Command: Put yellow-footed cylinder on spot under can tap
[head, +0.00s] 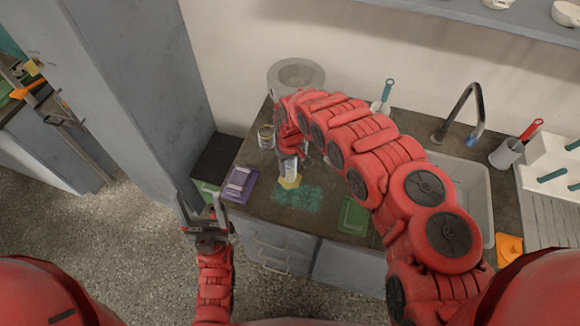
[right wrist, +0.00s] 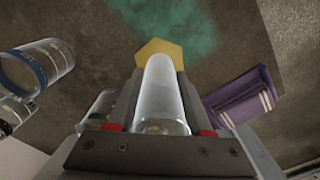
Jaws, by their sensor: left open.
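The yellow-footed cylinder (head: 289,170) is clear, with a yellow six-sided foot (head: 290,183). It stands out between the fingers of my right gripper (right wrist: 160,75) in the right wrist view (right wrist: 160,95), foot away from the palm. The fingers lie along both its sides. In the head view the foot is at the edge of a teal patch on the dark counter; I cannot tell whether it touches. A large grey round vessel (head: 295,74) stands at the back; I see no tap or marked spot for certain. My left gripper (head: 203,212) is open and empty, left of the counter.
A purple item (head: 240,183) lies left of the cylinder, a green one (head: 353,216) to the right. A small tin (head: 266,136) stands behind. Clear glassware (right wrist: 40,65) shows in the right wrist view. A sink (head: 465,185) and faucet (head: 462,112) are right of my arm.

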